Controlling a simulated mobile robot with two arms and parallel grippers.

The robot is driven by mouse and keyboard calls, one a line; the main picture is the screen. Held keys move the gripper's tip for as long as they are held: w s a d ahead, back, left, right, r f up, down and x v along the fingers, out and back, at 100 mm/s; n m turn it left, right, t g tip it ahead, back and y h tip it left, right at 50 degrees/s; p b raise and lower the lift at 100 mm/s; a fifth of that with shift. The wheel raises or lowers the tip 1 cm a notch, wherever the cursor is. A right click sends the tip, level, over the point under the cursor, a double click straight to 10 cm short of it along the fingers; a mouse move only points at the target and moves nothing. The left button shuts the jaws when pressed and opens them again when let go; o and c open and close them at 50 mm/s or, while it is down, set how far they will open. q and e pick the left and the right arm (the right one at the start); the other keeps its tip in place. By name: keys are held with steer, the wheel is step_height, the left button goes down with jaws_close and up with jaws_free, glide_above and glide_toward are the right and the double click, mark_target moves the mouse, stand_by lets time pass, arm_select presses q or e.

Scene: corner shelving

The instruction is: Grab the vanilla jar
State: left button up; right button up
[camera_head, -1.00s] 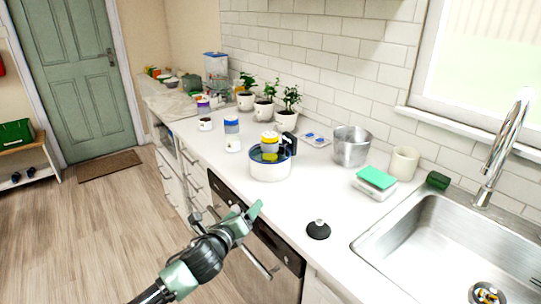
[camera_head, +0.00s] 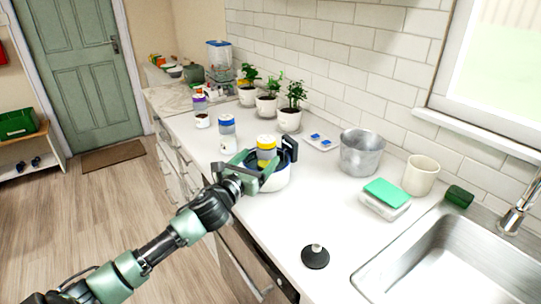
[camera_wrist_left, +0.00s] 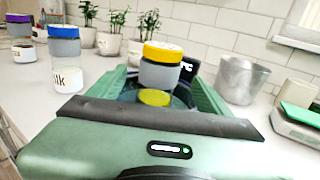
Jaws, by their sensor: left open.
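A blue-lidded jar (camera_head: 227,124) stands to the left, with a label ending in "lk" in the left wrist view (camera_wrist_left: 66,60). No label reading vanilla is visible. My right gripper is out of view.
A metal pot (camera_head: 361,154), a cream mug (camera_head: 420,175) and a scale with a green top (camera_head: 387,196) stand right of the pot. A black stopper (camera_head: 315,257) lies near the sink (camera_head: 440,255). Potted plants (camera_head: 289,118) line the wall.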

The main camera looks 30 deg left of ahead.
mark_target(262, 154)
arm_select(q)
steer(key=shift+w+a+r+p, duration=0.1)
steer(key=shift+w+r+p, duration=0.15)
steer(key=shift+w, duration=0.4)
steer(key=shift+w+a+r+p, duration=0.1)
steer(key=shift+w+r+p, duration=0.1)
steer(key=shift+w, duration=0.4)
steer(key=w, duration=0.2)
steer(key=shift+w+a+f, duration=0.2)
steer(key=shift+w+f, duration=0.05)
steer(key=shift+w, duration=0.5)
steer(key=c, duration=1.4)
jaws_close()
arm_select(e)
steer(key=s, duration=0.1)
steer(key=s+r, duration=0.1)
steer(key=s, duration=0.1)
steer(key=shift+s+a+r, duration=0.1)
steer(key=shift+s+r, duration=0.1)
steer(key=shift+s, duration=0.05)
arm_select(q)
steer(key=shift+r, duration=0.1)
